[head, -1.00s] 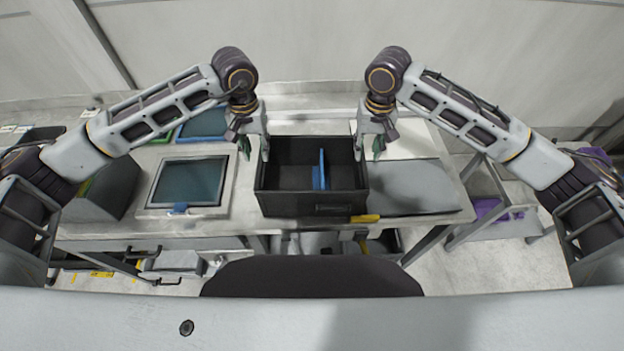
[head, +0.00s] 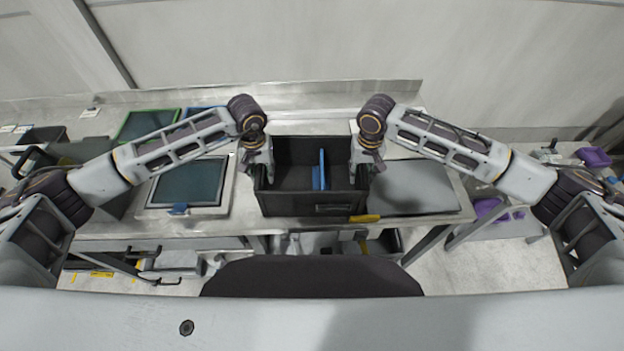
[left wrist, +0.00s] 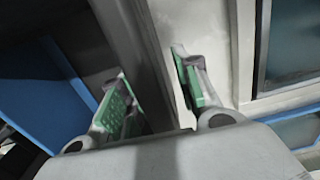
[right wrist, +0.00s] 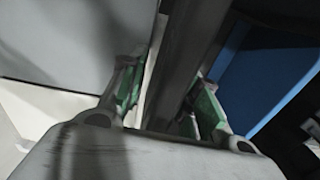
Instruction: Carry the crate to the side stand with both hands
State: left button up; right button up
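The black crate (head: 315,210) sits on the metal table, with a blue divider (head: 319,170) inside. My left gripper (head: 260,178) is at the crate's left wall. In the left wrist view its green-padded fingers (left wrist: 150,92) stand either side of that wall (left wrist: 150,60), open, with gaps showing. My right gripper (head: 363,175) is at the right wall. In the right wrist view its fingers (right wrist: 168,100) also straddle the wall (right wrist: 185,55) and look open. A low stand (head: 510,227) with purple items is at right; I cannot tell if it is the side stand.
A grey flat panel (head: 412,187) lies right of the crate, and a framed dark screen (head: 188,183) lies left of it. A yellow piece (head: 365,218) is at the crate's front right corner. The floor (head: 480,265) at the right front looks clear.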

pick_arm(q)
jog(key=shift+f, duration=0.25)
pick_arm(e)
jog(key=shift+f, duration=0.25)
pick_arm(q)
grip_shut()
pick_arm(e)
grip_shut()
